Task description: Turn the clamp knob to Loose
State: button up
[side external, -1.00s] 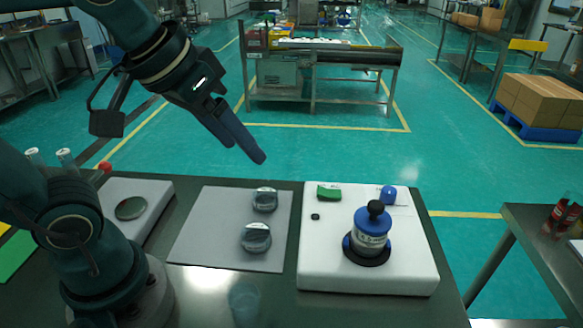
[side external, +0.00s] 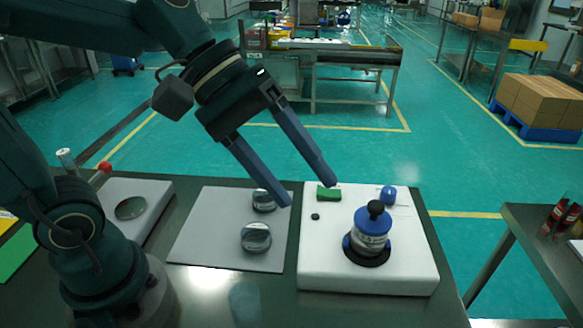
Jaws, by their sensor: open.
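The white sieve machine (side external: 320,262) stands on the dark table in the side external view. A blue knob (side external: 388,195) sits at its back right. A sieve stack with a blue lid (side external: 371,236) and black top knob (side external: 376,208) stands on its front right part. I cannot tell for sure which knob is the clamp knob, and no Loose marking is readable. My gripper (side external: 308,191) is open and empty, its two long blue fingers spread apart. It points down to the right, above the machine's back left corner, left of the blue knob and apart from it.
A green switch or block (side external: 328,193) and a small black button (side external: 315,216) are on the machine's left part. A grey mat (side external: 205,245) holds two round metal-looking pieces. A clear cup (side external: 244,302) stands at the table's front.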

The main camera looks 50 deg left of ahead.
jog(key=w+d+n+h, duration=0.2)
jog(key=w+n+h, duration=0.3)
jog(key=w, duration=0.4)
jog(key=n+t, duration=0.4)
jog(key=n, duration=0.9)
send_near(388, 189)
jog(key=shift+y, duration=0.4)
jog(key=x, duration=0.5)
jog(key=shift+s+d+r, duration=0.15)
jog(key=shift+d+r, duration=0.25)
jog(key=shift+f+n, duration=0.25)
jog(key=shift+n, duration=0.05)
jog(key=shift+w+d+f, duration=0.2)
jog(key=shift+w+d, duration=0.1)
jog(key=shift+w, duration=0.05)
jog(key=shift+x, duration=2)
